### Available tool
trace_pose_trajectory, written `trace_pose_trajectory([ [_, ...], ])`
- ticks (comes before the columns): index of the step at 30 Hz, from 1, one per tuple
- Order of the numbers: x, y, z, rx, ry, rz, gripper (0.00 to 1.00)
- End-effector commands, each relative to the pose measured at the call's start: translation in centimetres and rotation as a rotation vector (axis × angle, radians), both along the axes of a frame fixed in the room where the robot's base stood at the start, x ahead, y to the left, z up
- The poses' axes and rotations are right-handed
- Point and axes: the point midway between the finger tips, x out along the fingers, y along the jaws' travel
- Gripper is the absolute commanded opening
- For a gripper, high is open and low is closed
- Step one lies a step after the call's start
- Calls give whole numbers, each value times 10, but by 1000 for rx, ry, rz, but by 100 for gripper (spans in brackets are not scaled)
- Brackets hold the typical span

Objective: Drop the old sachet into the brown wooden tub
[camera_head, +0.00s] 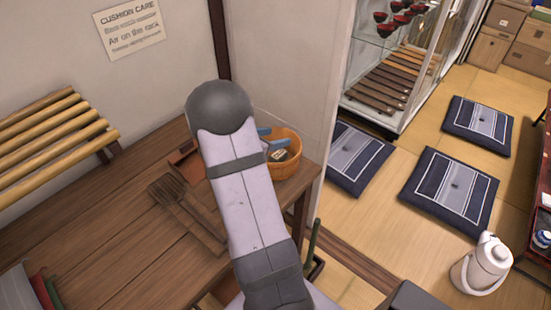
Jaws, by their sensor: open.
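The brown wooden tub (288,171) stands near the right end of the wooden bench, partly hidden behind my arm. A small pale packet with dark marks, which looks like the old sachet (278,155), shows within the tub's rim. My gripper (272,139) is at the tub's mouth, with its blue fingers apart and mostly hidden by my arm. The fingers show just above and behind the packet. I cannot tell whether they touch it.
A brown tray (187,160) lies left of the tub, partly behind my arm. Wooden spatulas (182,203) lie on the bench (110,235). A slatted rack (50,140) is at the left. A wall corner stands close behind the tub. Cushions (450,190) lie on the floor.

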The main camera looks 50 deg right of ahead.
Motion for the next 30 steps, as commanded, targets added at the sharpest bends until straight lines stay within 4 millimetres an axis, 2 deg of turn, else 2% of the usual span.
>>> trace_pose_trajectory([
  [9,0,38,21,-1,-1,3,52],
  [15,0,53,29,-1,-1,2,52],
  [30,0,55,30,0,0,0,52],
])
